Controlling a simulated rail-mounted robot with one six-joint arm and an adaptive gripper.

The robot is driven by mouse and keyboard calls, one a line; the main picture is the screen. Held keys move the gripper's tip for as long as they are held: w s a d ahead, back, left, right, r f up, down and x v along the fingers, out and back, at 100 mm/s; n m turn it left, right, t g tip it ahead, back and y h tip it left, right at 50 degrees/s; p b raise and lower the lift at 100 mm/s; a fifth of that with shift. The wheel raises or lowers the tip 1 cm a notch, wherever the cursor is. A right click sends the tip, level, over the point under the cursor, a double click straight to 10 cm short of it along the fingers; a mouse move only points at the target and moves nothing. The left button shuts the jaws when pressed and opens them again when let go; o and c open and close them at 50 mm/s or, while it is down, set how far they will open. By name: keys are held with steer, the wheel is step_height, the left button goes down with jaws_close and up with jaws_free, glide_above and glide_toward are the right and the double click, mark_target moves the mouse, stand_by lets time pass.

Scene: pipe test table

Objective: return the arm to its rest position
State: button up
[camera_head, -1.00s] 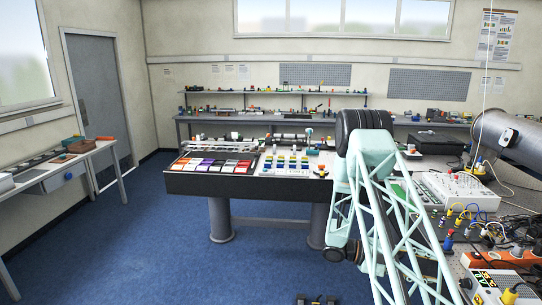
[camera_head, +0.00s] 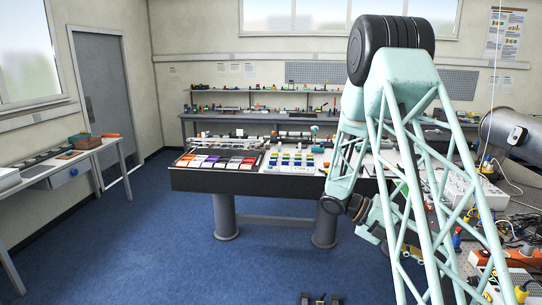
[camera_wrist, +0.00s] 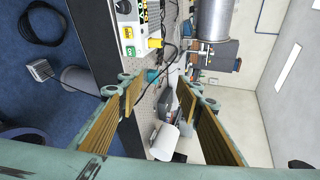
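My arm, pale green with lattice links, stands folded on the right side of the head view, its black elbow joint high up. My gripper (camera_wrist: 160,88) is open and empty in the wrist view, its two tan-padded fingers apart. The wrist camera's picture is turned on its side, with the test bench beyond the fingers. In the head view my gripper (camera_head: 373,226) hangs low beside the bench's right part, partly hidden behind the lattice link. Its fingers are too small to read there.
The test table (camera_head: 240,181) with coloured tiles stands left of my arm. White boxes with cables and an orange case (camera_head: 505,258) crowd the right bench, near a large grey pipe (camera_head: 500,135). The blue floor (camera_head: 130,240) at left is open. A grey pipe (camera_wrist: 213,20) shows beyond the fingers.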

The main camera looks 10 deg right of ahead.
steer(key=s+a+r+m+t+y+b, duration=0.2)
steer(key=s+a+r+m+y, duration=0.1)
steer(key=s+a+r+m, duration=0.4)
steer(key=s+a+r+m+t+y+b, duration=0.2)
steer(key=s+a+r+m, duration=0.15)
steer(key=a+m, duration=0.45)
steer(key=s+a+m+t+y+b, duration=0.1)
steer(key=s+a+m, duration=0.3)
steer(key=a, duration=0.4)
steer(key=s+a+r+m+t+y+b, duration=0.1)
steer(key=s+a+m+t+y+b, duration=0.1)
steer(key=s+a, duration=0.4)
steer(key=s+a+r+m+t+y+b, duration=0.1)
steer(key=s+a+m+t+y+b, duration=0.1)
steer(key=a+m, duration=0.5)
steer(key=shift+s+a+t+y, duration=0.6)
steer(key=shift+s+a+t, duration=0.8)
steer(key=shift+s+a, duration=0.4)
steer(key=shift+w+a, duration=0.1)
steer(key=shift+f, duration=0.2)
steer(key=shift+f+b, duration=0.45)
steer(key=shift+b, duration=0.15)
